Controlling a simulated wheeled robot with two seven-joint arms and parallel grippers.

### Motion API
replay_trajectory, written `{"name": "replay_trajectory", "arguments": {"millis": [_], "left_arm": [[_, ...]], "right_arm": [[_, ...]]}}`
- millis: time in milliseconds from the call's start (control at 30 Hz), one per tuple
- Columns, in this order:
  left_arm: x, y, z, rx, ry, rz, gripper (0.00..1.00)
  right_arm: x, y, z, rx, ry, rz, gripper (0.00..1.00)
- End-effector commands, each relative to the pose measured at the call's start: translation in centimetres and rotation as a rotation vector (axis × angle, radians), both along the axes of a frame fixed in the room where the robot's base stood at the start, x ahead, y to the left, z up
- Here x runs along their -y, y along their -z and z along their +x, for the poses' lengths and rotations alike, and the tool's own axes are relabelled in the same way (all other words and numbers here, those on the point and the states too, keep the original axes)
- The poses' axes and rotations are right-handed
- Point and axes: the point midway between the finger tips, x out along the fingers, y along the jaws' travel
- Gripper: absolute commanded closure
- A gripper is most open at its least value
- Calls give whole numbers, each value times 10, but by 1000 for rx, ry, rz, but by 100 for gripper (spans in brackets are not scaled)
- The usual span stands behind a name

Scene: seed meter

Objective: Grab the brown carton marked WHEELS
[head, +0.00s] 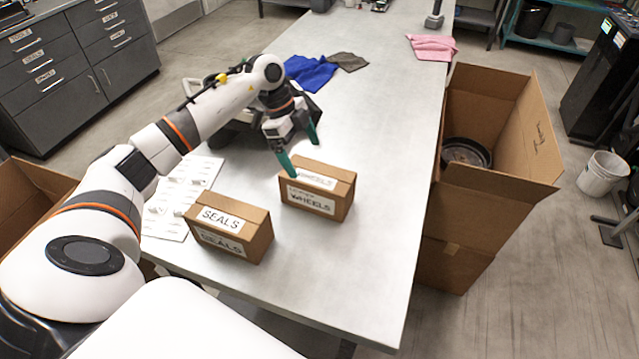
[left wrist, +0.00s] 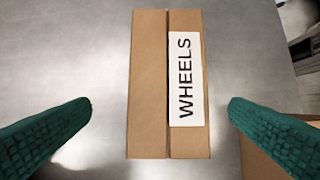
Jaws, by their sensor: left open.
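The brown carton marked WHEELS (head: 318,192) stands on the grey table, behind and to the right of the brown carton marked SEALS (head: 230,226). My left gripper (head: 302,153) is open and empty, with its green fingers pointing down just above the WHEELS carton. In the left wrist view, the top of the WHEELS carton (left wrist: 150,85) with its white label lies between the two spread fingers (left wrist: 160,112), with a gap on each side. A finger partly covers the carton's top label in the head view. My right gripper is not in view.
The grey table (head: 360,240) is clear to the right of the WHEELS carton. A printed white sheet (head: 182,190) lies at left, and a blue cloth (head: 310,73) lies farther back. A big open cardboard box (head: 470,205) stands beyond the table's right edge.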

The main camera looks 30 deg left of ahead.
Motion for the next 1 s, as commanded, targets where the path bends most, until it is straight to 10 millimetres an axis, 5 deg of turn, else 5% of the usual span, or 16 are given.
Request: {"name": "replay_trajectory", "arguments": {"millis": [700,1000], "left_arm": [[43,82,-2,1,4,-7,0],[44,90,-1,3,5,-5,0]], "right_arm": [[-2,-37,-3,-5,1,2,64],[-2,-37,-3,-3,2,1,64]]}}
